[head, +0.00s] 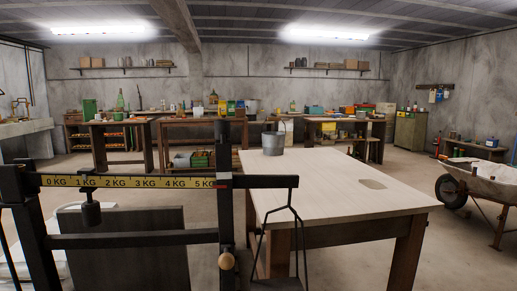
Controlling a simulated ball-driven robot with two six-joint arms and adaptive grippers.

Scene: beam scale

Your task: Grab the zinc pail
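The zinc pail (273,144) stands upright on the far left part of the pale wooden table (335,191), with its handle raised. The black beam scale (130,240) stands in the left foreground. Its yellow strip (130,182) is marked from 0 KG to 5 KG, and a dark sliding weight (91,211) hangs near the 1 KG mark. A thin dark hanger (284,222) hangs from the right end of the beam, in front of the table's near left part. Neither of my grippers is in view.
The table top is bare apart from the pail and a darker oval patch (373,184) at its right. A wheelbarrow (490,184) stands on the right. Cluttered workbenches line the back. Open concrete floor (455,245) lies right of the table.

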